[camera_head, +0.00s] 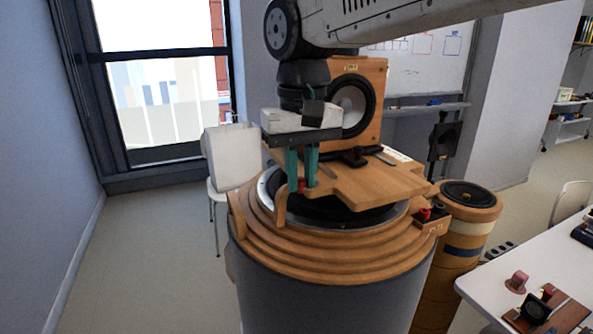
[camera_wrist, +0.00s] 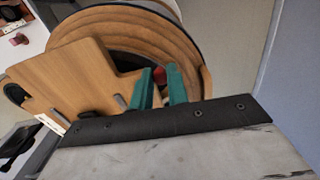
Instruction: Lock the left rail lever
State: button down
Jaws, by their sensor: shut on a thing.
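A wooden board (camera_head: 375,183) lies on top of the round, stepped wooden speaker fixture (camera_head: 330,258). My gripper (camera_head: 302,187) points down at the board's left edge, its teal fingers around a small red piece, which I take to be the left rail lever (camera_head: 302,184). In the wrist view the red lever tip (camera_wrist: 159,76) shows between the two fingers of my gripper (camera_wrist: 163,73). The gripper is shut on it. The fingers hide most of the lever, so I cannot tell its angle.
A wooden speaker box (camera_head: 372,80) stands behind the board. A wooden cylinder (camera_head: 465,225) with a black speaker cone stands to the right. A white table (camera_head: 490,287) with small parts is at lower right.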

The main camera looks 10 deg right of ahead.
jog(key=d+n, duration=0.1)
jog(key=n, duration=0.2)
jog(key=d+n, duration=0.1)
jog(key=n, duration=0.3)
jog(key=d+n, duration=0.2)
jog(key=n, duration=0.2)
jog(key=shift+s+f, duration=0.1)
jog(key=shift+s, duration=0.3)
jog(key=c, duration=1.4)
grip_release()
jog(key=shift+o, duration=0.2)
notch_tip(320, 180, up, 8)
